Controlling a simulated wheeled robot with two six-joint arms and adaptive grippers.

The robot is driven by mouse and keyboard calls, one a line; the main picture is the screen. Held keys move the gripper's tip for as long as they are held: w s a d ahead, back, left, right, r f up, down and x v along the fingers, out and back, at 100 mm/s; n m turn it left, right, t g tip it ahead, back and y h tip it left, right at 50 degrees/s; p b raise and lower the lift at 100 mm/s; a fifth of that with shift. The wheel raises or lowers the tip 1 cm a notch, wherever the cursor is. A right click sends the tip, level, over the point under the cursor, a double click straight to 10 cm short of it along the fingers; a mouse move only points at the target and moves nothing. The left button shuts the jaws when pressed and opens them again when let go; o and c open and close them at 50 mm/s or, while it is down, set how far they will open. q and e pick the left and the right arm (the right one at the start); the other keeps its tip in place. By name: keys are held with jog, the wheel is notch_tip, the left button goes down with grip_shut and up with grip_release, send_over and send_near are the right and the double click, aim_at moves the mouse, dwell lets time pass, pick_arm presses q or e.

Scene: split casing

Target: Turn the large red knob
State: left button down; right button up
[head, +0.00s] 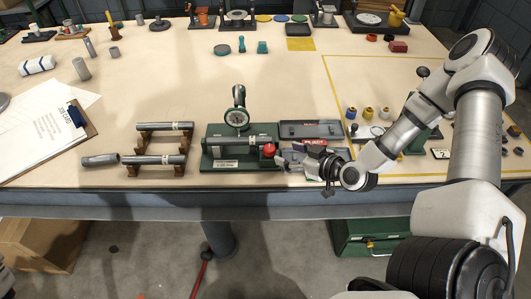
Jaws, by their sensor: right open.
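The large red knob (269,150) sits at the right end of a green bench device (212,158) that has a round dial gauge (237,117) on top and a silver cylinder along it. My right gripper (284,158) comes in from the right and points left at the knob. Its jaws are open and the fingertips are close beside the knob's right side. I cannot tell whether they touch it. My left gripper is not in view.
A dark tray (311,129) lies behind my right gripper. Two silver bars rest on brown stands (157,145) left of the device. A clipboard (83,122) lies farther left. Small yellow and blue parts (368,113) stand to the right. The table's middle is mostly clear.

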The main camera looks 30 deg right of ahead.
aim_at(272, 149)
jog(key=x, duration=0.2)
jog(key=b+x, duration=0.1)
jog(key=x, duration=0.3)
jog(key=shift+w+a, duration=0.15)
jog(key=shift+a, duration=0.25)
jog(key=shift+w+d+f, duration=0.1)
jog(key=shift+w+f, duration=0.1)
jog(key=shift+w, duration=0.1)
jog(key=shift+r, duration=0.1)
jog(key=shift+c, duration=0.6)
jog(key=shift+s, duration=0.1)
jog(key=c, duration=1)
